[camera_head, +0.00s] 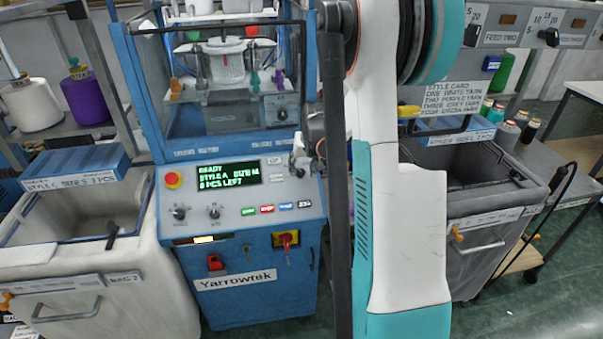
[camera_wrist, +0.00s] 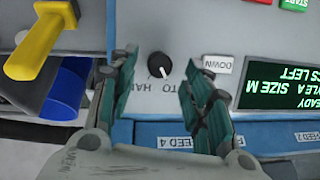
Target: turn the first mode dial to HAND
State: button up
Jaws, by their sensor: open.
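The mode dial (camera_wrist: 160,65) is a round black knob with a white pointer mark, on the grey panel in the wrist view. Its mark points down and slightly right in that picture. Lettering beside it reads about "TO HA", its ends hidden by my fingers. My gripper (camera_wrist: 157,75) is open, one finger on each side of the dial, with gaps visible between fingers and knob. In the head view my gripper (camera_head: 306,158) is at the right end of the console, above the display's right side; the dial there is mostly hidden.
The lit display (camera_head: 228,174), a red emergency button (camera_head: 172,180) and two other black dials (camera_head: 179,213) (camera_head: 214,212) are left on the panel. A yellow handle (camera_wrist: 40,45) and blue cup-like part (camera_wrist: 66,88) lie left of my fingers. Bins flank the machine.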

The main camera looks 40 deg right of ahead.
aim_at(301, 173)
jog(key=shift+x, duration=1.35)
jog(key=shift+c, duration=0.2)
jog(key=c, duration=1)
jog(key=m+b, duration=0.1)
jog(key=m, duration=0.2)
jog(key=m+t+y+b, duration=0.1)
jog(key=m+b, duration=0.1)
jog(key=m, duration=0.1)
jog(key=shift+s+f+t, duration=0.1)
jog(key=shift+s+t, duration=0.05)
jog(key=shift+t, duration=0.15)
jog(key=m+t+b, duration=0.1)
jog(key=m, duration=0.4)
jog(key=shift+b, duration=0.4)
jog(key=shift+t, duration=0.3)
